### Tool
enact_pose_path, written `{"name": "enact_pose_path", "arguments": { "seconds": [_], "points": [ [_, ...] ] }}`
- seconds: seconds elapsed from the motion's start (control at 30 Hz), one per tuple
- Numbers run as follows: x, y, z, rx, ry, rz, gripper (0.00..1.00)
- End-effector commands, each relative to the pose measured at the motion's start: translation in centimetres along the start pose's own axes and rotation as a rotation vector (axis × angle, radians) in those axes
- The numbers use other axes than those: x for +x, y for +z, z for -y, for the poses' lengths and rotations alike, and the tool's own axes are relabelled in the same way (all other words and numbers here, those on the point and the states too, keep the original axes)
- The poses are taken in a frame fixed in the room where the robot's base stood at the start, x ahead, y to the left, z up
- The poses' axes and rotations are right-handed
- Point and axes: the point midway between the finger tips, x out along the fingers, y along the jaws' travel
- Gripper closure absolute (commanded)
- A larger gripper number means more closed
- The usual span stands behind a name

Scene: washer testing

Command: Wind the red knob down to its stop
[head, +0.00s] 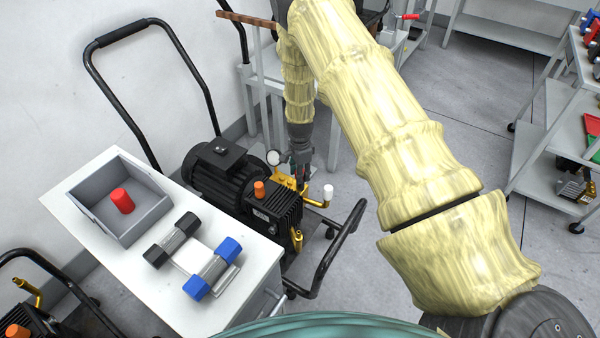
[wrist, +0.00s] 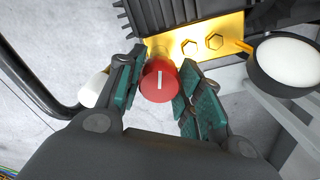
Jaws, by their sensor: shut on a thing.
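The red knob (wrist: 159,83) has a white line on its face, which stands roughly upright in the wrist view. It sits on a brass fitting (wrist: 203,42) of the pump. My gripper (wrist: 160,92) is shut on the knob, with green-padded fingers on its left and right sides. In the head view my gripper (head: 300,168) is at the brass end of the black pump (head: 270,205), and it hides the knob there.
A round gauge (wrist: 288,62) is close to the right finger. A white-capped fitting (head: 328,190) stands beside the pump. A black tube frame (head: 335,250) surrounds the pump. The white table (head: 165,295) holds a grey tray (head: 150,222) with a red cylinder (head: 122,201), and dumbbell-like parts (head: 212,270).

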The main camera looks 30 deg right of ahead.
Motion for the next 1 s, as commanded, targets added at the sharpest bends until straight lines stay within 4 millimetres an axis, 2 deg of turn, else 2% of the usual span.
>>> {"name": "enact_pose_path", "arguments": {
  "seconds": [0.27, 0.47, 1.0],
  "points": [
    [-0.09, -0.01, -0.01, -0.035, 0.0, 0.0, 0.88],
    [-0.18, 0.0, -0.02, -0.139, 0.0, 0.0, 0.88],
    [-0.17, -0.05, -0.08, -0.631, -0.001, 0.001, 0.88]
  ]
}}
